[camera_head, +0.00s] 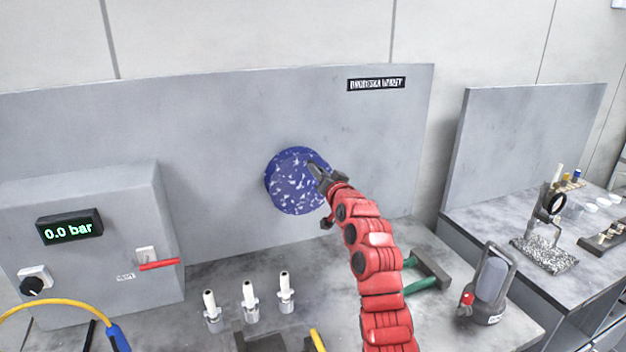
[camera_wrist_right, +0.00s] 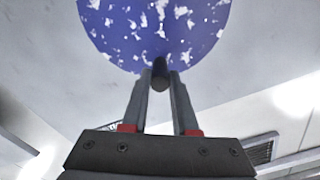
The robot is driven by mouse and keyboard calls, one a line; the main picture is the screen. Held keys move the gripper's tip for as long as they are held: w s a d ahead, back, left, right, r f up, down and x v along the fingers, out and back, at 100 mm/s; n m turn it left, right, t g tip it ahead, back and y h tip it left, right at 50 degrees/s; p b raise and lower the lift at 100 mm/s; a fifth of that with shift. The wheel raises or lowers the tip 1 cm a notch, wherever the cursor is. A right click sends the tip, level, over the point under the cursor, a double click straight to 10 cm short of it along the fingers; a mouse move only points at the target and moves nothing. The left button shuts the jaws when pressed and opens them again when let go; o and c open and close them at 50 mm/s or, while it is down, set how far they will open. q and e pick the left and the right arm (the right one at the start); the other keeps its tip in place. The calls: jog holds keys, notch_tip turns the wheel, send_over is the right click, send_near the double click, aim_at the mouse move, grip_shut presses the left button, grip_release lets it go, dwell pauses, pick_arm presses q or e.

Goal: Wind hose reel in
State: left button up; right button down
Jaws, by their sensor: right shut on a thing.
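The hose reel (camera_head: 290,178) is a round blue disc with white flecks on the upright grey panel. It also fills the top of the right wrist view (camera_wrist_right: 110,30). My right gripper (camera_head: 319,172) is at the disc's right side, in front of its face. In the right wrist view its two fingers are shut on a dark, round-ended crank knob (camera_wrist_right: 160,72) that stands out from the disc. The fingers and arm hide part of the disc's right edge in the head view. My left gripper is not in view.
A grey box with a 0.0 bar display (camera_head: 69,228) and a red lever (camera_head: 158,264) stands at left. Several white nozzles (camera_head: 248,300) stand on the bench. A yellow hose (camera_head: 40,304), a green-handled tool (camera_head: 425,275) and a grey canister (camera_head: 488,285) are nearby.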

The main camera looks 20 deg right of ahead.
jog(key=d+f+m+p, duration=0.45)
jog(key=f+m, duration=0.45)
jog(key=m, duration=0.8)
jog(key=a+f+m+p, duration=0.1)
jog(key=a+f+m, duration=0.4)
jog(key=m, duration=0.8)
jog(key=shift+a+f+p, duration=0.35)
jog(key=shift+a+p, duration=0.05)
